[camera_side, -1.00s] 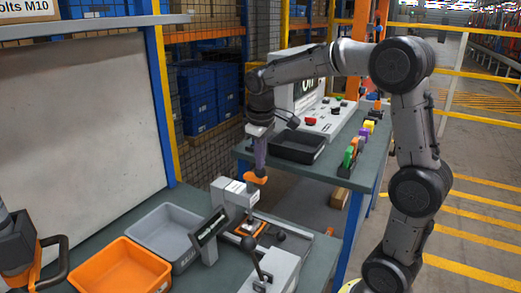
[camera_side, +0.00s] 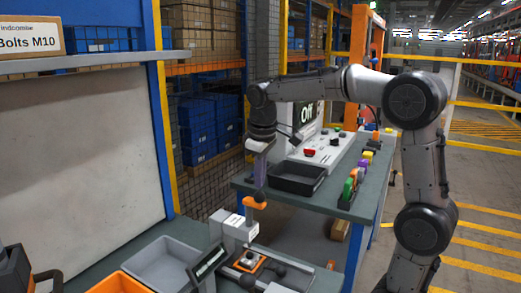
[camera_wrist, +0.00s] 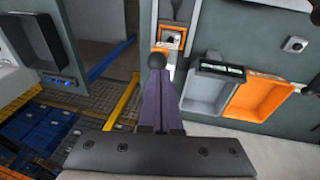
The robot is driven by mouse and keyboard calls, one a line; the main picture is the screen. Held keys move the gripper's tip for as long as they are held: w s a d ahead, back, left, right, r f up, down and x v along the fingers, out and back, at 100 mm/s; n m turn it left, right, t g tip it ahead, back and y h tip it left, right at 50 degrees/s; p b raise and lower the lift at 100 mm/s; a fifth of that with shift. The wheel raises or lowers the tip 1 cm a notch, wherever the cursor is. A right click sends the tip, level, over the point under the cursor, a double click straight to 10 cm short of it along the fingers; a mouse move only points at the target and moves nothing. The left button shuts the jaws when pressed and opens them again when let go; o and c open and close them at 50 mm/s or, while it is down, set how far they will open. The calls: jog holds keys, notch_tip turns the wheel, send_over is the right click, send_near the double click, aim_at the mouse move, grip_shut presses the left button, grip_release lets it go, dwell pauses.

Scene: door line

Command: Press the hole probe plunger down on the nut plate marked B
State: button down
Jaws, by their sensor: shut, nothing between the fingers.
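My gripper (camera_side: 260,182) points down with its purple fingers shut and empty. Right below the fingertips is a dark ball (camera_side: 259,196), and below that an orange cap (camera_side: 254,204) on top of the probe's white head (camera_side: 236,226). The wrist view shows the ball (camera_wrist: 157,61) at my fingertips (camera_wrist: 159,72); I cannot tell whether they touch. The nut plate (camera_side: 249,262) sits in an orange-framed fixture under the head, partly hidden in the side view. It also shows in the wrist view (camera_wrist: 172,38). No letter B is readable.
A small tilted display (camera_side: 208,262) stands left of the probe. A grey bin (camera_side: 166,264) and an orange bin (camera_side: 120,284) lie farther left. Dark-knobbed handles are in front. A second bench behind holds a black tray (camera_side: 297,178) and a button panel (camera_side: 325,150).

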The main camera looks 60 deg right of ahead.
jog(key=v, duration=0.8)
jog(key=shift+r, duration=0.4)
jog(key=s+a+n+t, duration=0.1)
jog(key=s+a+t, duration=0.1)
jog(key=s+a, duration=0.6)
jog(key=s+a+f+m+t+y, duration=0.1)
jog(key=s+a+f+t+y, duration=0.1)
jog(key=s+f, duration=0.8)
notch_tip(320, 180, down, 4)
jog(key=shift+a+r, duration=0.1)
jog(key=shift+a, duration=0.3)
